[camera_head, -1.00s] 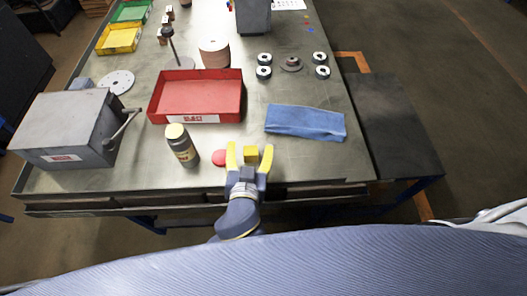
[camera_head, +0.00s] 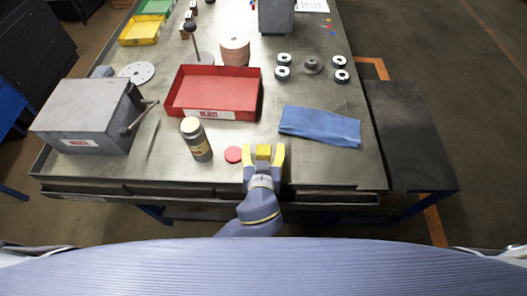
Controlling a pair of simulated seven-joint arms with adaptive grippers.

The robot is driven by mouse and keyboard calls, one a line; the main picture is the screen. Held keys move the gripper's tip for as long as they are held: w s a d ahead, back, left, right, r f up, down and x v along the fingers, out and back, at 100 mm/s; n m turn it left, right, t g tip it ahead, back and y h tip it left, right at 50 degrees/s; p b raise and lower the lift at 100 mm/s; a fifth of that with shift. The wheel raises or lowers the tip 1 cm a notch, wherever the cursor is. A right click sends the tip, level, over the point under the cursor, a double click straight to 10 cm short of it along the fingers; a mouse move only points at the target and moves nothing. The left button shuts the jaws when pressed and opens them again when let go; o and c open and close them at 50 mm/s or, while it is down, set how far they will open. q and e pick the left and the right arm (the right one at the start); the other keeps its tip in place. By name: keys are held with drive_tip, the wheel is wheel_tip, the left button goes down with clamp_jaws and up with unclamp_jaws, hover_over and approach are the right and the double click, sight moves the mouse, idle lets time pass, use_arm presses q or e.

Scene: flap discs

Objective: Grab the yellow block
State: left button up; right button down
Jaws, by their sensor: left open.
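The yellow block (camera_head: 263,152) is a small cube near the front edge of the metal table. My left gripper (camera_head: 264,155) has its two yellow fingers open, one on each side of the block. The block sits between the fingers; whether either finger touches it I cannot tell. The gripper hides the block's lower part. My right gripper is not in view.
A red bin (camera_head: 213,93) stands behind, and a blue cloth (camera_head: 320,126) lies to the right. A grey box with a lever (camera_head: 86,115) stands at left.

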use_arm(q)
drive_tip(key=c, duration=1.1)
drive_tip(key=shift+o, duration=0.2)
drive_tip(key=shift+r, duration=0.1)
